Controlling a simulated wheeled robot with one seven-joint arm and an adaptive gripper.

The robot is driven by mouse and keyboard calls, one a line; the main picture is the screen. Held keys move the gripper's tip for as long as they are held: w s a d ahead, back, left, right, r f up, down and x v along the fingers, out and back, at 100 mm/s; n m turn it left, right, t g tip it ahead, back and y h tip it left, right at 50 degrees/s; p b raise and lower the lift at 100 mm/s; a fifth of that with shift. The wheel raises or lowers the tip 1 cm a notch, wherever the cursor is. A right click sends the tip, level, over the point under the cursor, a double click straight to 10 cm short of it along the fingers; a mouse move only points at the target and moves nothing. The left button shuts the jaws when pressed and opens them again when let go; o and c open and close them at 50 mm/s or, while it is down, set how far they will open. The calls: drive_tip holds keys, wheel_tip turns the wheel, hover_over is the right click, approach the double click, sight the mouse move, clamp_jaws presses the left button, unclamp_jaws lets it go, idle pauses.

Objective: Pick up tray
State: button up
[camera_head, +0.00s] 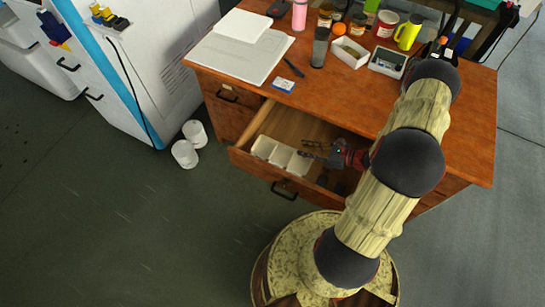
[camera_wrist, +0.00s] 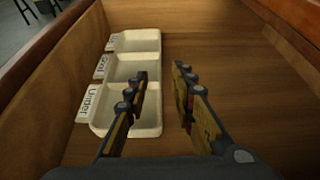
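The tray (camera_head: 281,154) is white with three compartments and lies inside an open wooden drawer (camera_head: 253,129). In the wrist view the tray (camera_wrist: 131,71) lies lengthwise on the drawer floor at left of centre, with labels along its left side; one reads "Under" and another seems to read "Good". My gripper (camera_head: 306,150) reaches into the drawer from the right, by the tray's right end. In the wrist view my gripper (camera_wrist: 160,80) is open and empty. Its left finger overlaps the nearest compartment in the picture, and its right finger is over bare drawer floor. I cannot tell whether it touches the tray.
The drawer's wooden walls flank my gripper. The desk top (camera_head: 345,95) above holds papers (camera_head: 240,45), a white box (camera_head: 350,52), a scale (camera_head: 388,62), bottles and jars. Two white cylinders (camera_head: 185,153) stand on the floor at left.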

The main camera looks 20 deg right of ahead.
sight(280, 157)
drive_tip(key=shift+b+x, duration=0.35)
drive_tip(key=shift+x, duration=0.85)
drive_tip(key=b+x, duration=0.2)
drive_tip(key=x, duration=0.3)
drive_tip(key=shift+w+a+f, duration=0.1)
drive_tip(key=shift+w+a, duration=0.1)
drive_tip(key=shift+c, duration=1.2)
drive_tip(key=c, duration=0.4)
clamp_jaws()
